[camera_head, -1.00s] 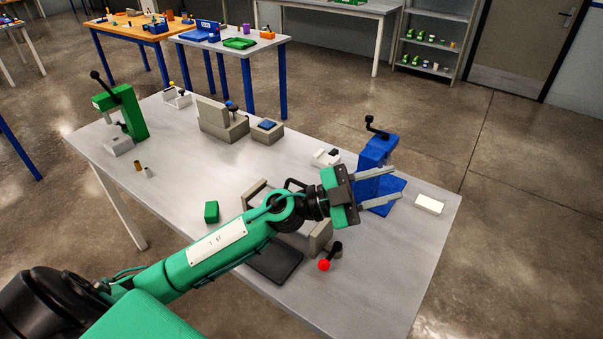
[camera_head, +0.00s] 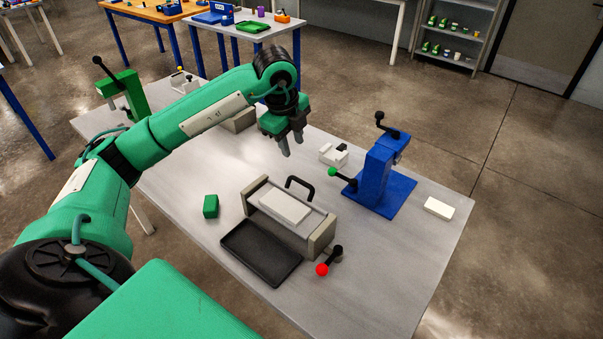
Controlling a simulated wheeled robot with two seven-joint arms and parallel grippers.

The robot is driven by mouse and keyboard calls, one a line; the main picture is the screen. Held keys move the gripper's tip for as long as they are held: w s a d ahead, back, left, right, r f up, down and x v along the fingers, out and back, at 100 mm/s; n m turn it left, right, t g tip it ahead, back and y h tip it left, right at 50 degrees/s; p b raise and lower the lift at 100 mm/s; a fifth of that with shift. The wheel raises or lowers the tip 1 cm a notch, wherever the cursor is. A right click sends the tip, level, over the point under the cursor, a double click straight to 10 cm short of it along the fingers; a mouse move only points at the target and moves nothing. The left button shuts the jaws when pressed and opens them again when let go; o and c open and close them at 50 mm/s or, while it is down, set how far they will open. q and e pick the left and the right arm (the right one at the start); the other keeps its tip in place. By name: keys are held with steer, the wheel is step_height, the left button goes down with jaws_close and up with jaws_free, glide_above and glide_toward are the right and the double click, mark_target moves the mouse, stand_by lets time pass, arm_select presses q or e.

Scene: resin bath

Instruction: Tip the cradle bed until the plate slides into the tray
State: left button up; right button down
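The cradle (camera_head: 256,186) stands on the grey bench with two beige-grey end walls. A flat white plate (camera_head: 285,206) lies on its bed between the walls. A black loop handle (camera_head: 300,183) stands at the bed's far edge. The black tray (camera_head: 261,252) lies on the bench along the cradle's near side and is empty. My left gripper (camera_head: 292,146) points down above the bench, beyond the cradle and apart from the handle. Its fingers show a gap with nothing between them, so it is open. My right gripper is not in view.
A red-knobbed lever (camera_head: 322,269) stands by the cradle's right end. A blue press (camera_head: 376,176) is to the right, with a green-knobbed lever (camera_head: 333,172) at its left. A green block (camera_head: 211,206) lies left of the cradle, and a white block (camera_head: 438,208) at the bench's right.

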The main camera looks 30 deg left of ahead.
mark_target(300, 180)
arm_select(q)
steer(key=p+x, duration=0.4)
steer(key=x, duration=0.8)
steer(key=shift+f, duration=0.3)
steer(key=shift+w+f, duration=0.1)
steer(key=shift+f, duration=0.5)
jaws_close()
